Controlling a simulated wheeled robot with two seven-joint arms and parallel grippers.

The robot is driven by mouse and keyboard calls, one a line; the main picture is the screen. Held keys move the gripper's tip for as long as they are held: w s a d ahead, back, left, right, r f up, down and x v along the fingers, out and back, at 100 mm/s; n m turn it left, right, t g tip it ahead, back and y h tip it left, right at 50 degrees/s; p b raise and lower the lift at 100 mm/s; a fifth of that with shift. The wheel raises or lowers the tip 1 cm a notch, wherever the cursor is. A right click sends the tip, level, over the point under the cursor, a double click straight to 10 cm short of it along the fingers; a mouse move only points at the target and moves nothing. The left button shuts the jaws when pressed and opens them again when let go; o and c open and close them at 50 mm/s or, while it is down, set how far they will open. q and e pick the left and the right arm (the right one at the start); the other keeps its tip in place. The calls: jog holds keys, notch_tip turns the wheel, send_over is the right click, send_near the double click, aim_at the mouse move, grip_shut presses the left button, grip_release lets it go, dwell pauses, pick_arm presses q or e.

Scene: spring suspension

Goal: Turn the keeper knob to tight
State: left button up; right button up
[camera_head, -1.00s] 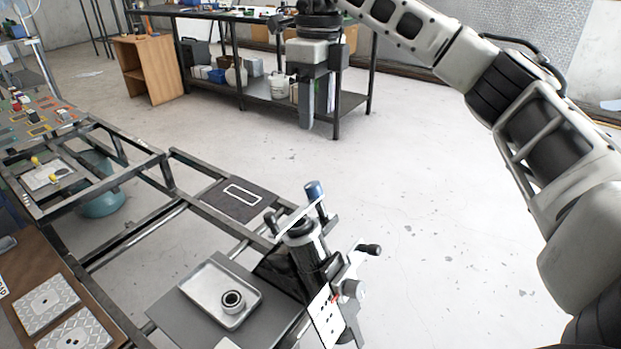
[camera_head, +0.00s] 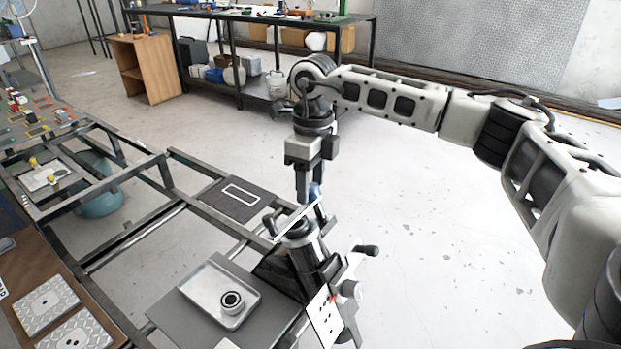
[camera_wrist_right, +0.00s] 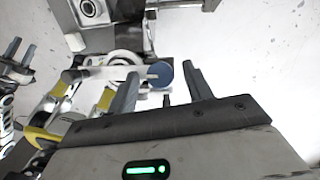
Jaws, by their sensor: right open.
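A spring fixture with a dark cylinder (camera_head: 307,254) stands tilted at the front centre. A light crossbar (camera_head: 298,217) lies over its top, with a blue-topped knob (camera_head: 316,190) at its far end. A black knob (camera_head: 367,250) sticks out at the fixture's right side. I cannot tell for sure which one is the keeper knob. My right gripper (camera_head: 304,198) points down right by the blue knob. In the right wrist view the blue top (camera_wrist_right: 161,74) shows between the two open fingers (camera_wrist_right: 160,70), with no clear contact.
A metal tray (camera_head: 194,290) with a ring part (camera_head: 231,301) lies left of the fixture. A dark frame (camera_head: 125,243) and a dark plate with a white outline (camera_head: 236,198) are further left. A workbench (camera_head: 250,60) stands behind. The floor at right is clear.

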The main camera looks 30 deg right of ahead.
jog(key=c, duration=1)
jog(key=shift+o, duration=0.2)
jog(key=shift+m, duration=0.6)
jog(key=shift+r, duration=0.1)
jog(key=o, duration=1)
jog(key=shift+c, duration=0.2)
